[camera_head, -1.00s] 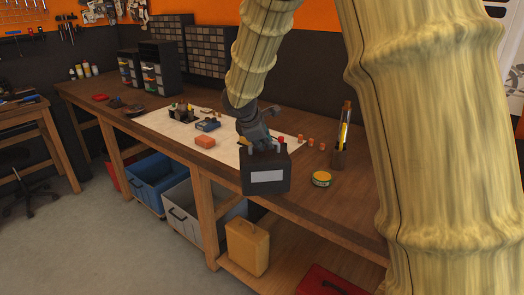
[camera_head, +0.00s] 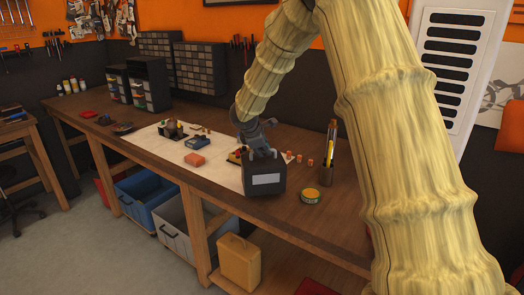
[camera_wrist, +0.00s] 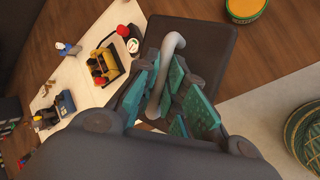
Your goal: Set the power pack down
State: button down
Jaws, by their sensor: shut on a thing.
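The power pack (camera_head: 265,181) is a black box with a pale label on its front and a grey handle (camera_wrist: 172,48) on top. My gripper (camera_head: 262,147) is above it, and in the wrist view its teal-padded fingers (camera_wrist: 165,90) are shut around the handle. The pack is upright at the front edge of the wooden workbench (camera_head: 215,184). Whether its base touches the bench top cannot be told. A pale mat (camera_head: 225,172) lies on the bench to its left.
A yellow tin (camera_head: 311,196) and a pen holder (camera_head: 327,172) stand right of the pack. An orange block (camera_head: 194,160), a blue device (camera_head: 198,144) and a yellow item (camera_wrist: 110,68) lie on the mat. Bins (camera_head: 150,198) and a yellow canister (camera_head: 239,262) are below.

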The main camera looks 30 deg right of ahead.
aim_at(264, 158)
jog(key=shift+w+d+r, duration=0.15)
jog(key=shift+w+d, duration=0.1)
jog(key=shift+f+p, duration=0.75)
jog(key=shift+f, duration=1.15)
jog(key=c, duration=1.9)
grip_release()
jog(key=shift+s+f, duration=0.1)
jog(key=shift+f, duration=0.05)
jog(key=o, duration=0.4)
